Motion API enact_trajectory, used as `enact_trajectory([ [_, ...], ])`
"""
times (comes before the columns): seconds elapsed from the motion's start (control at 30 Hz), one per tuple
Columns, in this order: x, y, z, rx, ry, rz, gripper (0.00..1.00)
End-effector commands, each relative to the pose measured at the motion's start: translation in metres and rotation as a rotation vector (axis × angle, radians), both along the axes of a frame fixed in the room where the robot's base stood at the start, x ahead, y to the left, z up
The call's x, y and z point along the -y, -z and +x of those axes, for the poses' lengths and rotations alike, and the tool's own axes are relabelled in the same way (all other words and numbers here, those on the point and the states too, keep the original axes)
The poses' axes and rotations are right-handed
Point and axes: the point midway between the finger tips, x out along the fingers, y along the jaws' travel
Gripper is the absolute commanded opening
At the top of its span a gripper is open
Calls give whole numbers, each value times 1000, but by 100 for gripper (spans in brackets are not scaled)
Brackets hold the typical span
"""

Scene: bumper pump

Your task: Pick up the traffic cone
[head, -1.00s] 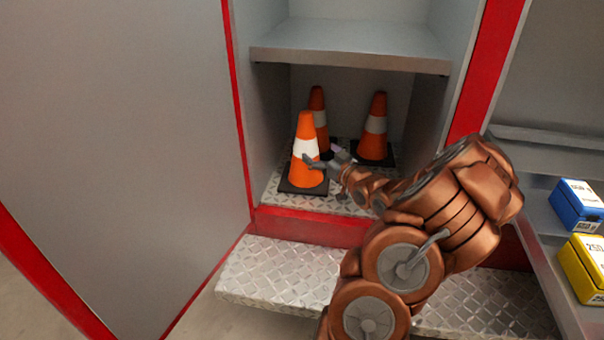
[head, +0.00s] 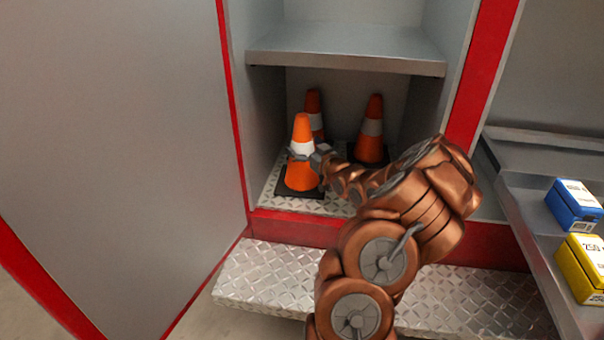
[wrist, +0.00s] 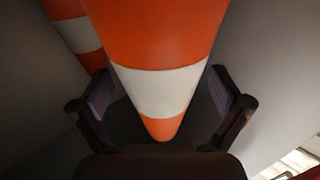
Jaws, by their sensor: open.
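Three orange traffic cones with white bands and black square bases stand upright in the lower compartment of a cabinet. The front cone (head: 302,177) is nearest, at the left; a second cone (head: 313,103) is partly hidden behind it, and a third cone (head: 372,128) stands back right. My gripper (head: 304,153) is at the front cone's white band. In the wrist view the front cone (wrist: 158,92) lies between the two open fingers (wrist: 160,105), which sit on either side of it with small gaps. Another cone (wrist: 75,35) shows at upper left.
A grey shelf (head: 345,50) is above the cones. A grey door panel with red edging (head: 120,130) is at left. A diamond-plate step (head: 270,275) lies in front. Blue (head: 575,204) and yellow (head: 583,265) boxes sit on a shelf at right.

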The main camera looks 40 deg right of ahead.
Motion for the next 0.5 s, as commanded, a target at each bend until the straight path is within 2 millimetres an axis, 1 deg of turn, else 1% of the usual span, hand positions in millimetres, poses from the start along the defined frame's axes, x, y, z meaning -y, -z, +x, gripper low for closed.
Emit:
enact_trajectory([
  [0.03,0,0,4,1,-1,0,100],
  [0.13,1,0,8,1,0,1,100],
  [0.4,2,0,9,1,1,1,100],
  [0.43,2,0,9,1,1,1,99],
  [0.5,2,0,9,1,1,1,92],
])
